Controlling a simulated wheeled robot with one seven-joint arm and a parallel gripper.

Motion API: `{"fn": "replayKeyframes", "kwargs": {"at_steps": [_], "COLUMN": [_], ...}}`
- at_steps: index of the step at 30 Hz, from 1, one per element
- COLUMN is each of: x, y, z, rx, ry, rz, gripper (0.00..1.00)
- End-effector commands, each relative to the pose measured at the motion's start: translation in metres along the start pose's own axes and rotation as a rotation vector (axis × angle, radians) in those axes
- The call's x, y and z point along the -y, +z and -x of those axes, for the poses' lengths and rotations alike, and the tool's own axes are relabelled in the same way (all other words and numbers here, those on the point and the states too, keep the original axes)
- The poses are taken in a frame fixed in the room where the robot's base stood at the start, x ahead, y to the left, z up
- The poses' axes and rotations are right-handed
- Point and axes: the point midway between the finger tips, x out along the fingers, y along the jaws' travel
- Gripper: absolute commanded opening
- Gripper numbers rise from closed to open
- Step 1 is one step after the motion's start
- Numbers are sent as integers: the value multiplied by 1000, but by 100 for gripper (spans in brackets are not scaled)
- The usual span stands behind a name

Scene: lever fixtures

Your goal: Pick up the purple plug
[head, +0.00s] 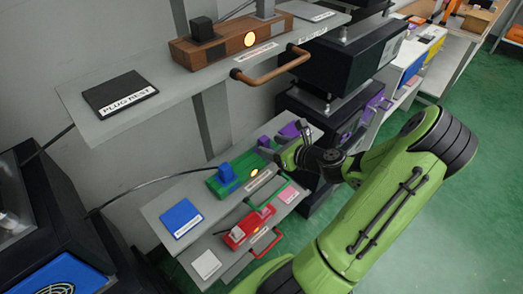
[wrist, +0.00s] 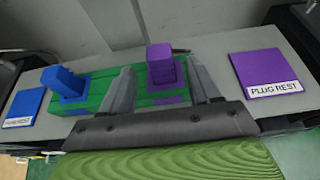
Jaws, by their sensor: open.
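The purple plug (wrist: 160,62) is a small block standing upright at the right end of the green base (wrist: 105,88) in the wrist view. In the head view the purple plug (head: 264,142) shows just left of my gripper (head: 287,150). My gripper (wrist: 160,68) is open, and in the wrist view its two fingers frame the plug with gaps on both sides. I cannot tell how far the fingertips are from it in depth. A purple pad (wrist: 268,72) labelled "PLUG REST" lies to the right of the green base.
A blue plug (wrist: 64,82) stands at the base's left end, with a blue pad (wrist: 24,106) beyond it. A red fixture (head: 248,228) sits on a lower shelf. An upper shelf (head: 165,98) with a wooden fixture and brown handle (head: 272,72) overhangs nearby.

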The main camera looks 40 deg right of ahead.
Motion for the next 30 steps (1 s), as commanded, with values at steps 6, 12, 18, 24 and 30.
{"fn": "replayKeyframes", "kwargs": {"at_steps": [6, 12, 18, 24, 30], "x": [-1, 0, 1, 1, 1], "y": [0, 0, 2, 2, 2], "z": [-31, -62, -64, -64, -63], "rx": [2, -1, -1, -2, -2], "ry": [3, 1, -1, -1, -1], "rz": [4, 2, 1, 1, 2], "gripper": [62, 62, 62, 36, 6]}}
